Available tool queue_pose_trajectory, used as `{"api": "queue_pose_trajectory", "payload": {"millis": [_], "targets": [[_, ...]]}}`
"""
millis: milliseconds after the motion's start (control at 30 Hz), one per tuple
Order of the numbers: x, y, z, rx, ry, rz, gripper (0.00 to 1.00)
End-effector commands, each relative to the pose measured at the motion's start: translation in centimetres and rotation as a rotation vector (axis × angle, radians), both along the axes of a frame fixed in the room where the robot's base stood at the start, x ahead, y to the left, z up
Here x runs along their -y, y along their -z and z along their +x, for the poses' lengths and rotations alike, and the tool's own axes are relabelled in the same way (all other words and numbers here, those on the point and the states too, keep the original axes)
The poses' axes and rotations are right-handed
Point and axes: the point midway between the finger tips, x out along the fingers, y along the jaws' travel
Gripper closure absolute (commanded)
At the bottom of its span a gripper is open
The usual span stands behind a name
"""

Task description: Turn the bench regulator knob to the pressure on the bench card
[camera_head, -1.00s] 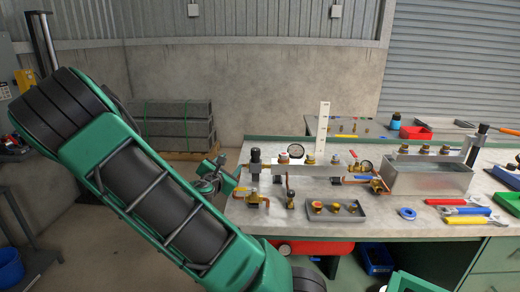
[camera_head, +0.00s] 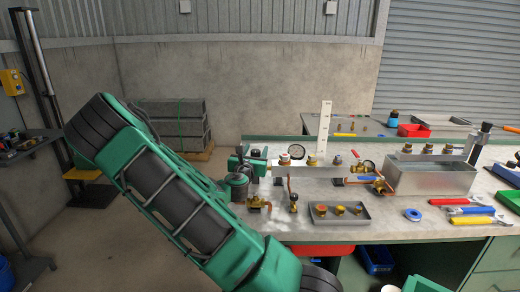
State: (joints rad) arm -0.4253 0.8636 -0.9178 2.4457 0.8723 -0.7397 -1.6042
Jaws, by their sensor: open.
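A dark regulator knob (camera_head: 259,153) stands at the left end of the manifold on the bench (camera_head: 390,212). My gripper (camera_head: 250,160), green and dark, is at its left side. The jaws are open and overlap the knob's lower left in this view; I cannot tell whether they touch it or surround it. A round gauge (camera_head: 297,151) sits just right of the knob, too small to read. A tall white strip with small marks (camera_head: 325,129) stands behind the manifold; I cannot tell whether it is the bench card. No pressure figure is legible.
Brass valves (camera_head: 257,204) stand in front of the manifold, close to my gripper. A grey tray of brass fittings (camera_head: 340,222), a metal tank (camera_head: 432,179), blue tape (camera_head: 412,214) and coloured-handled tools (camera_head: 466,210) lie further right. A second gauge (camera_head: 369,166) is near the tank.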

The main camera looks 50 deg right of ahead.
Motion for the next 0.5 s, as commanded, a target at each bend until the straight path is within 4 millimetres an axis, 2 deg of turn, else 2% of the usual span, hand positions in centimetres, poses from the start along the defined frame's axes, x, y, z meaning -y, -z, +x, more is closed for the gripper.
{"api": "queue_pose_trajectory", "payload": {"millis": [200,500], "targets": [[1.4,0.0,0.5,0.000,-0.004,0.000,0.51],[2.0,0.0,0.3,0.000,0.002,-0.001,0.51]]}}
